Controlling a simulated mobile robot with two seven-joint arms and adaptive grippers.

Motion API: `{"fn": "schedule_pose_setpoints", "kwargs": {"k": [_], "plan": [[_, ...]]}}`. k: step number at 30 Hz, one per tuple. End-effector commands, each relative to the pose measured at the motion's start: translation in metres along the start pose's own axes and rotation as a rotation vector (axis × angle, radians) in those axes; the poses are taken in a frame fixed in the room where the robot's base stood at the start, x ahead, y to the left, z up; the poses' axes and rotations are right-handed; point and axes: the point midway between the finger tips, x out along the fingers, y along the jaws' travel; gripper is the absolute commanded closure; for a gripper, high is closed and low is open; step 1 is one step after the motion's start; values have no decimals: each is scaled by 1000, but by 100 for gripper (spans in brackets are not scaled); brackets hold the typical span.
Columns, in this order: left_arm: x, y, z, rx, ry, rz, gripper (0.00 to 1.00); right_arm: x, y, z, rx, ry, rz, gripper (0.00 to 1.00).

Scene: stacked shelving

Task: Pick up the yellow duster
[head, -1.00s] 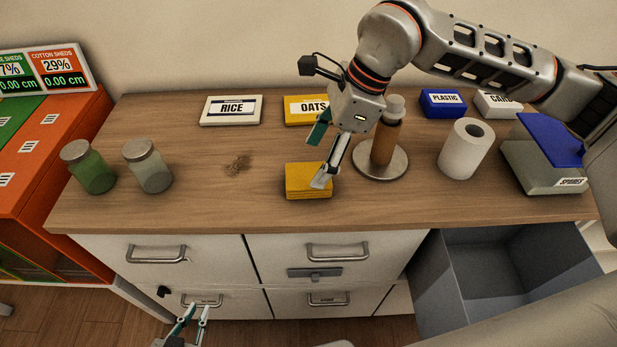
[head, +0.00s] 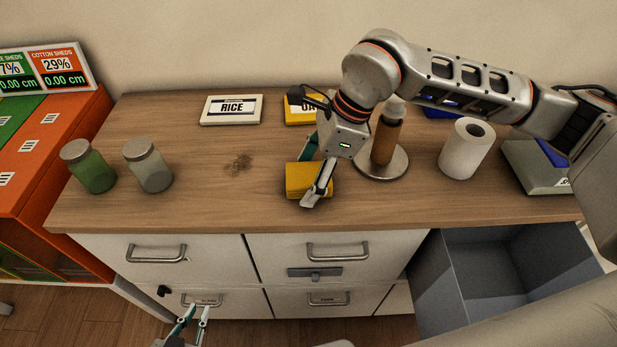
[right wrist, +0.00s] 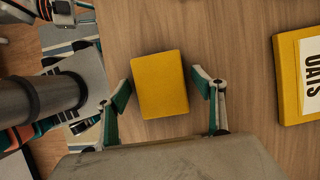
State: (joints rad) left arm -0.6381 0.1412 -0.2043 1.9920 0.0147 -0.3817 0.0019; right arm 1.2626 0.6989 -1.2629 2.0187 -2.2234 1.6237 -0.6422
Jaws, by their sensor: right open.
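The yellow duster (head: 298,180) is a flat folded yellow block lying on the wooden countertop near its front middle. It also shows in the right wrist view (right wrist: 160,85), whole and uncovered between the fingers. My right gripper (head: 309,174) is open, with one finger on the near side and one on the far side of the duster. In the right wrist view my right gripper (right wrist: 163,88) has its fingertips apart on either side of it, with small gaps. My left gripper (head: 198,309) is open and empty, low in front of the drawers.
A brown bottle (head: 387,140) stands on a round metal plate (head: 384,172) just right of the duster. Yellow OATS box (head: 298,117) and white RICE box (head: 231,109) lie behind. Two jars (head: 148,166) stand left; a paper roll (head: 466,150) stands right. A grey drawer (head: 500,270) hangs open.

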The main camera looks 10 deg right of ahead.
Motion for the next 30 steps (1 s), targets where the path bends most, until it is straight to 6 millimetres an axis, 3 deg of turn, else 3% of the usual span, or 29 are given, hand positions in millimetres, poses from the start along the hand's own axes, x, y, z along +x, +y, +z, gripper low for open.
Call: {"fn": "schedule_pose_setpoints", "kwargs": {"k": [14, 19, 30], "plan": [[0, 0, -2, -1, 4, -1, 85, 3, 0, -1, 0, 0, 0, 32], [0, 0, -2, -1, 4, 0, 85, 3, 0, -1, 0, 0, 0, 73], [0, 0, -1, -1, 3, 0, 85, 3, 0, -1, 1, 1, 1, 73]]}}
